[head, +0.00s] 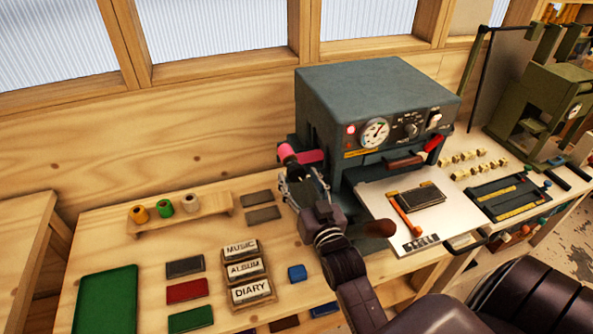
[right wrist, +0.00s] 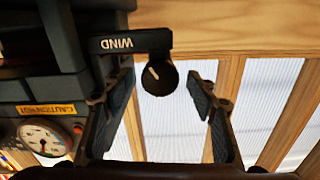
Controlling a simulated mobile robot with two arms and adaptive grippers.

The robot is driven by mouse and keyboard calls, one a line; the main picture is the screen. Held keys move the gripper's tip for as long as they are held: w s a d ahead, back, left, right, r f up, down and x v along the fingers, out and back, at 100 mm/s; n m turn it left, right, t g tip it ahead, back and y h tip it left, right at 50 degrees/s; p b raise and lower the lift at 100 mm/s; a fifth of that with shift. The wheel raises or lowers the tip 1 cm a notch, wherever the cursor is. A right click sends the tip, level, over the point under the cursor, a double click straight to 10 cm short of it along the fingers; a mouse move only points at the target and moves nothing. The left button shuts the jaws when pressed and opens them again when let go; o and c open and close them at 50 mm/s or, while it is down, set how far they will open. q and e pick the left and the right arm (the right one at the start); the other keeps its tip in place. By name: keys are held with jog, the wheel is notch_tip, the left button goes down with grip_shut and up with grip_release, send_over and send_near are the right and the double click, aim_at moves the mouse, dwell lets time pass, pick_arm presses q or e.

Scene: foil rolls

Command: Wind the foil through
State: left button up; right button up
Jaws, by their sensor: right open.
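A grey-blue foil machine (head: 375,90) stands at the back of the bench, with a pink foil roll (head: 312,156) at its left side. In the right wrist view, a dark arm labelled WIND (right wrist: 118,43) carries a round black knob (right wrist: 160,78) with a pale mark. My right gripper (head: 304,186) is at the left side of the machine, close to the roll. In the right wrist view it (right wrist: 160,92) is open, with the knob showing between its fingers. My left gripper is out of view.
Small spools stand on a wooden rack (head: 190,213) at the left. A white plate (head: 440,225) holds a dark piece below the machine. An olive machine (head: 540,110) stands far right.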

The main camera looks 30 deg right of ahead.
jog(key=shift+x, duration=0.95)
jog(key=c, duration=1.2)
